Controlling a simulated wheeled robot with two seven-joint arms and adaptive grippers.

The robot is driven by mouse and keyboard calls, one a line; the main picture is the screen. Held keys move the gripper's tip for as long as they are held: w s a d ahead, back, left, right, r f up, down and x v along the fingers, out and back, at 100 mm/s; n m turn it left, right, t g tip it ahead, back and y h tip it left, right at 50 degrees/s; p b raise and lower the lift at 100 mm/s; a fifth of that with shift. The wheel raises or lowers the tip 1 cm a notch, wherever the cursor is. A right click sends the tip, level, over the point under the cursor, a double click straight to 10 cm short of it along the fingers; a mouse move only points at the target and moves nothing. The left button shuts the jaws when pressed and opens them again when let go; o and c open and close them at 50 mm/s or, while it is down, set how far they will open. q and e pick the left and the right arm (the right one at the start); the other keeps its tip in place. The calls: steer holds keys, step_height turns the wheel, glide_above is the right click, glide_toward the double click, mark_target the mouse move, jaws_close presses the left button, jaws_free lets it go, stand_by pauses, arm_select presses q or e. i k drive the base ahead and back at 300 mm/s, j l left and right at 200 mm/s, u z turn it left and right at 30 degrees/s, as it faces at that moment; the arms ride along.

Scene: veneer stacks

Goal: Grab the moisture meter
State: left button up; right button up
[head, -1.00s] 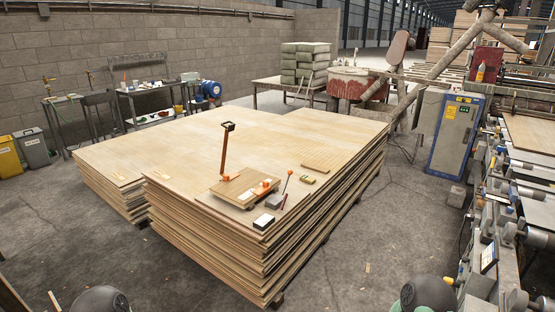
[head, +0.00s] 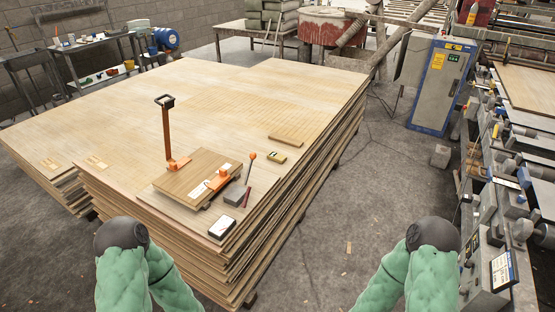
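My two green-sleeved arms show at the bottom, one left and one right, with dark rounded joints. Neither gripper shows, and nothing touches the yellow device.
An upright brown tool (head: 167,130) stands by the board. A grey wedge-like block (head: 236,194) and an orange-knobbed stick (head: 250,165) lie close to the yellow device. A thin wooden panel (head: 286,140) lies behind it. Machinery (head: 495,235) lines the right; open floor (head: 345,225) lies between.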

mark_target(279, 158)
steer(key=u, duration=0.95)
steer(key=i+l+u, duration=0.15)
steer(key=l+u, duration=0.25)
steer(key=l, duration=0.15)
steer(key=i+l+u, duration=0.1)
steer(key=l+u, duration=0.25)
steer(key=l, duration=0.2)
steer(key=l+u, duration=0.4)
steer(key=l, duration=0.2)
steer(key=l+u, duration=0.35)
steer(key=l, duration=0.2)
